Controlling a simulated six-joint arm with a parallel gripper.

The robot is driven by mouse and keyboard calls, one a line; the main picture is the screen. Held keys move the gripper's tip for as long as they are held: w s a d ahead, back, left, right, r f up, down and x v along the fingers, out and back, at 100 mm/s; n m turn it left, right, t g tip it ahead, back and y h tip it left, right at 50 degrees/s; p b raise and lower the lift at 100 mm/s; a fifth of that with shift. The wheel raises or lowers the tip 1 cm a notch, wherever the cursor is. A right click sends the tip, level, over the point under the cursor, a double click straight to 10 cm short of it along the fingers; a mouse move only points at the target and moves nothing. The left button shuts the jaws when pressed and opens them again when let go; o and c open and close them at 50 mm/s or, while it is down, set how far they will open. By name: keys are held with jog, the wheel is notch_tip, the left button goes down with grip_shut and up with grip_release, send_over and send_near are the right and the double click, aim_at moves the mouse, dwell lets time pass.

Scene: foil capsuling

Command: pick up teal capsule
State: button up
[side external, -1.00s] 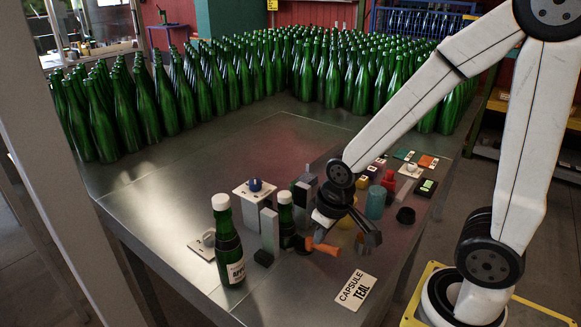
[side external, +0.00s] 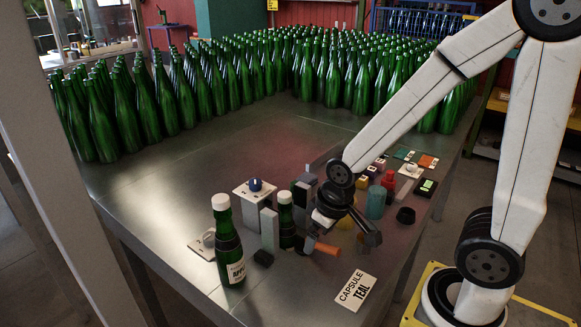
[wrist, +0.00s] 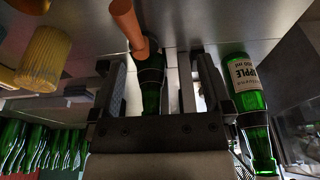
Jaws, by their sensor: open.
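The teal capsule (side external: 375,203) stands upright on the table in the side external view, just right of my wrist. I cannot make it out in the wrist view. My gripper (side external: 340,240) is low over the table, to the left and front of the teal capsule, apart from it. Its jaws are open. In the wrist view, the jaws (wrist: 162,78) have a green bottle (wrist: 152,85) and a grey post (wrist: 187,80) showing between or beyond them, with no teal thing between them. A card reading "CAPSULE TEAL" (side external: 355,291) lies at the table's front edge.
An orange rod (side external: 325,249) is close to the jaws. A labelled bottle (side external: 229,250) with a white cap stands left. A yellow ribbed capsule (wrist: 42,57) and a red one (side external: 388,180) are nearby. A black ring (side external: 405,215) lies right. Many bottles fill the back.

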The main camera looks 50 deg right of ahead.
notch_tip(320, 180, up, 4)
jog(key=m+g, duration=0.3)
jog(key=m, duration=1.1)
send_over(378, 190)
jog(key=shift+d+f, duration=0.1)
jog(key=shift+f, duration=1.35)
jog(key=shift+f, duration=2.6)
jog(key=c, duration=1.2)
